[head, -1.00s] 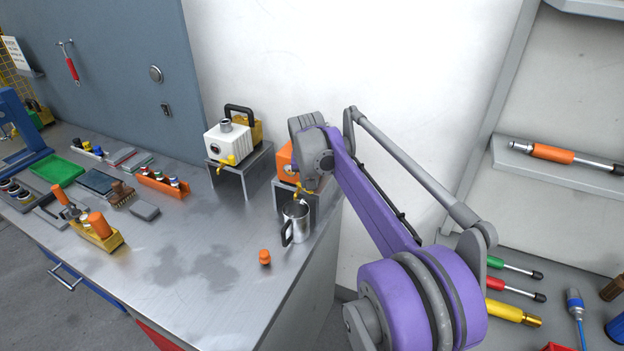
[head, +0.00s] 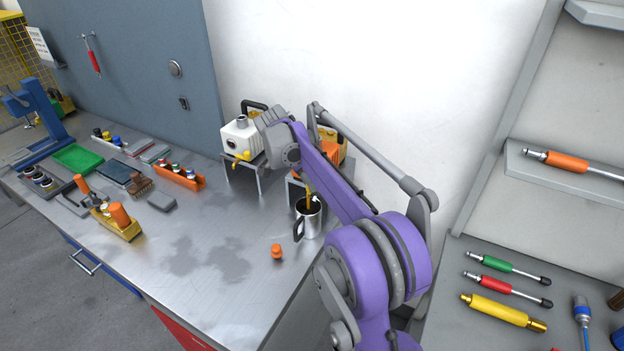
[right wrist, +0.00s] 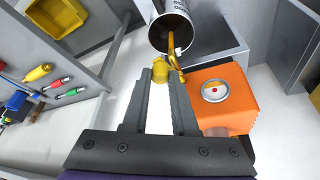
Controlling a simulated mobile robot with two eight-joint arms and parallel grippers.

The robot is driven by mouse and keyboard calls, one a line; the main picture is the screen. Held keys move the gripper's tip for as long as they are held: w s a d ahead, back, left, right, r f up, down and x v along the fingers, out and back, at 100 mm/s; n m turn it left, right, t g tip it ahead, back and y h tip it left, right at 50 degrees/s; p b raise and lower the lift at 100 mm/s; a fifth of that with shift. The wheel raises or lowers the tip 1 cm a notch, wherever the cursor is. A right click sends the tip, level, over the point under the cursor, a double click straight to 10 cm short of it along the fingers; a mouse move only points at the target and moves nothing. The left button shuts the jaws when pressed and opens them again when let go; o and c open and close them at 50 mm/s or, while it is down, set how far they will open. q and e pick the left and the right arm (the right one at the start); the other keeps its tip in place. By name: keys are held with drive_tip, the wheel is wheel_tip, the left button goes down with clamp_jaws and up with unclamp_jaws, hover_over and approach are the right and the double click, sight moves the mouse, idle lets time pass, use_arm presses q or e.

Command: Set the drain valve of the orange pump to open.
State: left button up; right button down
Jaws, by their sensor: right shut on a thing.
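The orange pump (head: 331,152) sits on a metal stand, partly hidden behind my right arm in the head view. It also shows in the right wrist view (right wrist: 234,82), with a round gauge. My right gripper (right wrist: 163,76) is shut on the yellow drain valve handle (right wrist: 161,69) beside the pump. In the head view, the fingers are hidden behind the arm. An amber stream (head: 309,196) runs down from the valve into a metal mug (head: 312,226) below it. The stream and mug (right wrist: 174,27) also show in the right wrist view.
A white pump (head: 238,138) with a yellow valve stands on its own stand to the left. A small orange cap (head: 277,252) stands on the bench in front of the mug. Trays and tools crowd the bench's left. The bench's front middle is clear.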

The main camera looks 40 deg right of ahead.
use_arm(q)
drive_tip(key=shift+w+r+p, duration=0.45)
drive_tip(key=shift+w+r, duration=0.1)
drive_tip(key=shift+r, duration=0.3)
use_arm(e)
drive_tip(key=shift+w+a+m+g, duration=0.15)
drive_tip(key=shift+w+m+g, duration=0.15)
drive_tip(key=shift+m, duration=0.4)
drive_tip(key=shift+w+a+m+g, duration=0.2)
drive_tip(key=shift+w+m, duration=0.1)
drive_tip(key=shift+m, duration=0.4)
drive_tip(key=c, duration=0.7)
unclamp_jaws()
use_arm(q)
drive_tip(key=shift+w+r, duration=0.1)
drive_tip(key=shift+r, duration=0.05)
use_arm(e)
drive_tip(key=v, duration=1)
drive_tip(key=shift+w+r, duration=0.15)
drive_tip(key=shift+r, duration=0.25)
